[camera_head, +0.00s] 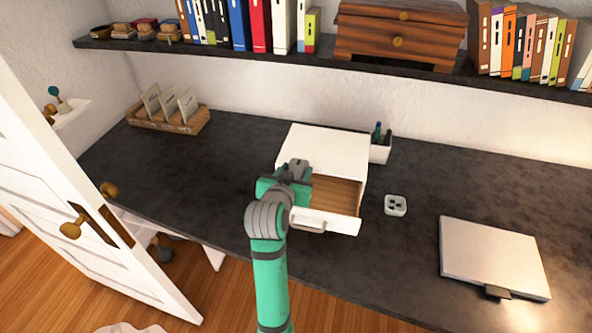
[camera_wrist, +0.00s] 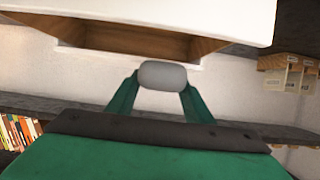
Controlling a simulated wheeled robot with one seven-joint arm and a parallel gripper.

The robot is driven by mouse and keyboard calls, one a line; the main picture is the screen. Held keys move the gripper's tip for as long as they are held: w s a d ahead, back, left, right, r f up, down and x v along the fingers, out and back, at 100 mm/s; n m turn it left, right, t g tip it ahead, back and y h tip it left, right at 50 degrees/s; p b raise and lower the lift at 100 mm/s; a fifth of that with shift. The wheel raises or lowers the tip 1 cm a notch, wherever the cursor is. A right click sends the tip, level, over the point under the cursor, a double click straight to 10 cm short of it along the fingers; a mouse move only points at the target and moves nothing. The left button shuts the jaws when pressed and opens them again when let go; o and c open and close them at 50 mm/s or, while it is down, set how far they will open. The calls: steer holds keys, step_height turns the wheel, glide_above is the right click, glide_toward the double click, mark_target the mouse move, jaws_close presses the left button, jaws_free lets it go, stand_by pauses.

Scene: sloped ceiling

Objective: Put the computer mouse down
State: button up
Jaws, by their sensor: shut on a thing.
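My gripper (camera_head: 298,172) is at the left side of the open drawer (camera_head: 340,225) of a white drawer unit (camera_head: 325,143) on the dark desk. In the wrist view, the gripper's green fingers (camera_wrist: 161,88) are shut on a grey, rounded computer mouse (camera_wrist: 162,74). The mouse sits between the fingertips, in front of the white unit and its wooden drawer interior. The part of the drawer that shows looks empty.
A silver closed laptop (camera_head: 490,258) lies at the right. A wooden letter rack (camera_head: 168,118) stands back left. A shelf (camera_head: 250,53) runs above. The desk's left part is clear.

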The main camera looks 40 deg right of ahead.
steer(key=shift+f, duration=0.2)
steer(key=o, duration=1.1)
steer(key=shift+r, duration=0.15)
steer(key=v, duration=1.2)
steer(key=shift+r, duration=0.4)
steer(key=shift+f, duration=0.1)
